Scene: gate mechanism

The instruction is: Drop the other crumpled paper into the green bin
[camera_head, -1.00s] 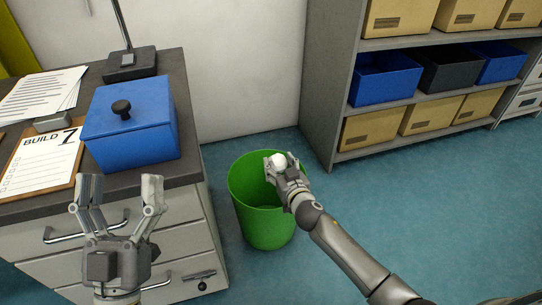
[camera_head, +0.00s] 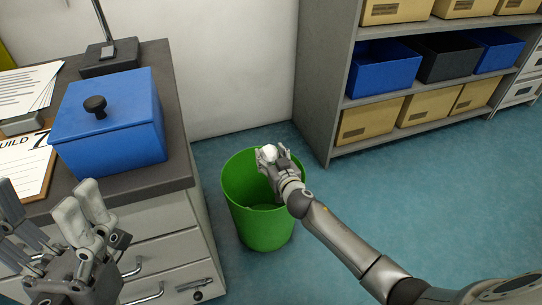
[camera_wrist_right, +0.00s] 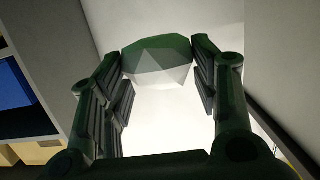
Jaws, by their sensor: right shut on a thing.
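The green bin (camera_head: 262,225) stands on the floor beside the desk. My right gripper (camera_head: 271,155) is over the bin's opening, near its far rim, and is shut on a white crumpled paper (camera_head: 268,152). In the right wrist view the crumpled paper (camera_wrist_right: 158,64) sits between the two fingertips of the right gripper (camera_wrist_right: 160,75). The bin does not clearly show in that view. The inside of the bin that I can see looks empty, but part of it is hidden by the gripper. My left gripper (camera_head: 78,205) is open and empty at the lower left, in front of the desk.
The grey desk (camera_head: 175,160) at left holds a blue lidded box (camera_head: 110,135), a lamp base (camera_head: 110,58) and a clipboard (camera_head: 22,170). A shelf (camera_head: 322,100) with blue, black and tan bins stands at the back right. The floor on the right is clear.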

